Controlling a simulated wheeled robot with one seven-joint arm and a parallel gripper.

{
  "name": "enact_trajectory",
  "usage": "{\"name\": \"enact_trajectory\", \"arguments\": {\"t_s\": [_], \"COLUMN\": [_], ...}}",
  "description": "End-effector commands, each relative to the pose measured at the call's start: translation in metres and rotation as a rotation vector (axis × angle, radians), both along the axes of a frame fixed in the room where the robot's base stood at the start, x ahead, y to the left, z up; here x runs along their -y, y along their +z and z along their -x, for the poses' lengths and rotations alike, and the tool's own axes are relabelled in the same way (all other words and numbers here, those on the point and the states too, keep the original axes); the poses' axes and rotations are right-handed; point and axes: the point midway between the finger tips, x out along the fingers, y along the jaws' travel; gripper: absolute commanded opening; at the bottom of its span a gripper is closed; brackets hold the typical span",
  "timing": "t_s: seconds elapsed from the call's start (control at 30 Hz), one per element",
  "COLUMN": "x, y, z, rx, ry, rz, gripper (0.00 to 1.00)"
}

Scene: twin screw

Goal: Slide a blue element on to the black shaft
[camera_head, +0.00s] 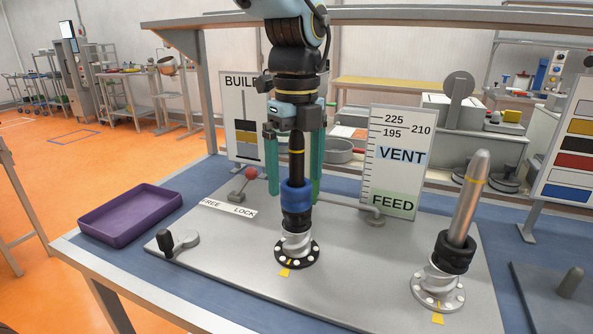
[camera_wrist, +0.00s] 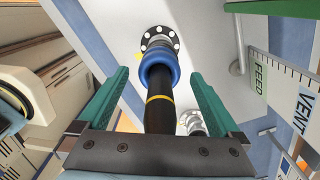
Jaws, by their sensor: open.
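The black shaft (camera_head: 297,165) stands upright on a silver flanged base, with a yellow band on its upper part. A thick blue element (camera_head: 296,197) is around the shaft, low down, just above a black collar. It also shows in the wrist view (camera_wrist: 159,72). My gripper (camera_head: 295,187) points down over the shaft and is open. Its two green fingers stand one on each side of the shaft, with their tips near the height of the blue element. In the wrist view, gaps show between the fingers (camera_wrist: 157,78) and the element.
A silver shaft (camera_head: 470,195) with a black collar stands to the right. A purple tray (camera_head: 131,213) lies at the left. A red-knobbed lever (camera_head: 251,174), a black-knobbed crank (camera_head: 167,243) and a VENT/FEED board (camera_head: 397,160) are nearby. The plate's front middle is clear.

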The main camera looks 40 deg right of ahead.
Motion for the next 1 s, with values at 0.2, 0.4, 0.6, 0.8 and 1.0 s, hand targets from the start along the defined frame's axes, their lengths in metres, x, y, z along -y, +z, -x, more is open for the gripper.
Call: {"name": "enact_trajectory", "arguments": {"t_s": [0.2, 0.4, 0.6, 0.8, 1.0], "x": [0.001, 0.001, 0.001, 0.0, 0.0], "y": [0.025, 0.065, 0.096, 0.107, 0.108], "z": [0.0, -0.001, 0.0, 0.0, 0.0], "rx": [0.002, 0.002, 0.001, 0.0, 0.0], "ry": [0.001, 0.001, 0.0, 0.0, 0.0], "rz": [0.005, 0.006, 0.003, 0.001, 0.001], "gripper": [0.99, 0.99, 0.99, 0.99, 0.99]}}
